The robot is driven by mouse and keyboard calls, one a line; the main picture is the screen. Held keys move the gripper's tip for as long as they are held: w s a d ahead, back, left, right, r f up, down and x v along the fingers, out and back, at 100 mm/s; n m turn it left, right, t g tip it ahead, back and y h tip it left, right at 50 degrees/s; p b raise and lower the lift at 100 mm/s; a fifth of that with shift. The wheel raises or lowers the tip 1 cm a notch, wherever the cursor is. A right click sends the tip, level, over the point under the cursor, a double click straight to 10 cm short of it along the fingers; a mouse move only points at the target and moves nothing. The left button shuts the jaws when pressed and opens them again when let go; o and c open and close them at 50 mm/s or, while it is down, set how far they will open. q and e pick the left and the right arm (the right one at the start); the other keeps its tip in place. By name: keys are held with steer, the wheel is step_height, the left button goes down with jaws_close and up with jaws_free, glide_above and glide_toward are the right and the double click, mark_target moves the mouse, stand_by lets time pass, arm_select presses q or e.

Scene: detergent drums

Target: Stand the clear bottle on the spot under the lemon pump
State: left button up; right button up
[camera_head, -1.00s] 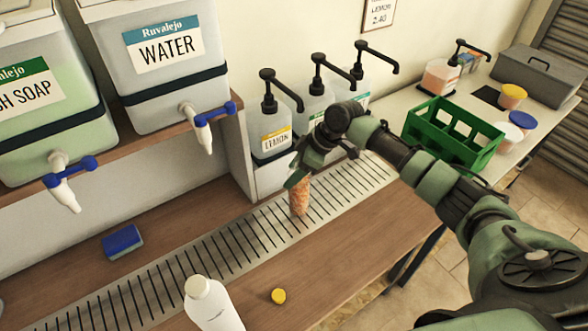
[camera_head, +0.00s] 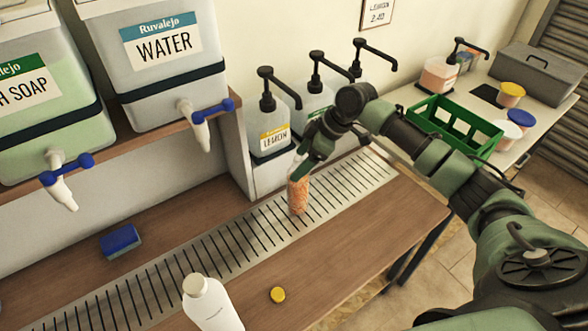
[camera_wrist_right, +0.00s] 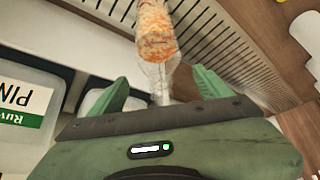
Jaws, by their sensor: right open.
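The clear bottle (camera_head: 298,194), with orange contents in its lower part, stands on the slatted drain strip (camera_head: 238,238), in front of the dispenser labelled LEMON (camera_head: 269,135). The lemon pump's black spout (camera_head: 286,91) reaches out above the bottle's area; I cannot tell whether it is exactly over it. My right gripper (camera_head: 304,160) is at the bottle's top. In the right wrist view my right gripper (camera_wrist_right: 158,88) is open, its green fingers apart on either side of the bottle's clear neck (camera_wrist_right: 160,82). The orange part of the bottle (camera_wrist_right: 155,32) lies beyond the fingertips. My left gripper is not seen.
A white bottle (camera_head: 210,303) and a yellow cap (camera_head: 278,295) are on the counter in front. A blue sponge (camera_head: 120,240) lies at left. More pump dispensers (camera_head: 314,104) stand right of the lemon one, near my arm. A green crate (camera_head: 452,125) is at right.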

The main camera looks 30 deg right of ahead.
steer(key=v, duration=0.7)
steer(key=shift+r+b, duration=0.15)
steer(key=shift+b, duration=0.2)
steer(key=shift+s+d, duration=0.1)
